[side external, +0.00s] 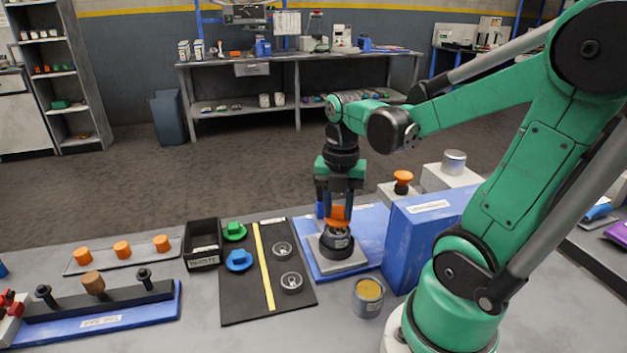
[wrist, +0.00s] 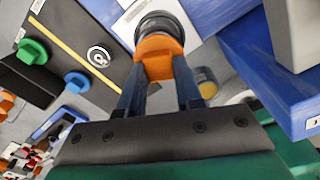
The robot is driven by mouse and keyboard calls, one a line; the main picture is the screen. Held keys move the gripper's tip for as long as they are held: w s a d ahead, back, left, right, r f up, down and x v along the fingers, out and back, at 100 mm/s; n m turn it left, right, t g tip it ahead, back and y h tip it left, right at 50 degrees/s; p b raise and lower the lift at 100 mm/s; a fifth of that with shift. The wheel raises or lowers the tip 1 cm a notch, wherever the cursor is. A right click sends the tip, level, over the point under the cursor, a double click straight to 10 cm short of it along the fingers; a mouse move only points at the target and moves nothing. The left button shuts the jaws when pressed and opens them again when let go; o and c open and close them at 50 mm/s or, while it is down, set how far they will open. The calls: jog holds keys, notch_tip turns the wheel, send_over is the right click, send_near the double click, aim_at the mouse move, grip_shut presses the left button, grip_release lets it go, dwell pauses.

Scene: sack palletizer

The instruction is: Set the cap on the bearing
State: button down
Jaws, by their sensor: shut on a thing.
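My gripper (side external: 338,207) points straight down and is shut on an orange piece, which I take to be the cap (side external: 341,217). In the wrist view the orange cap (wrist: 159,57) sits between the two fingers. Directly below it is a black round housing, apparently the bearing (side external: 336,243), on a grey square base. In the wrist view the dark bearing (wrist: 160,24) shows just beyond the cap, partly hidden by it. The cap is over the bearing and looks to be touching it, but I cannot tell whether it is seated.
A blue box (side external: 423,235) stands close on the right, and a tin (side external: 367,297) in front. On the left is a black mat (side external: 240,300) with a green knob (side external: 234,231), a blue knob (side external: 239,260) and two metal rings.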

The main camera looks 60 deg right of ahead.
jog(key=shift+f, duration=0.85)
dwell(1.2)
jog(key=c, duration=0.5)
grip_release()
jog(key=shift+r, duration=4)
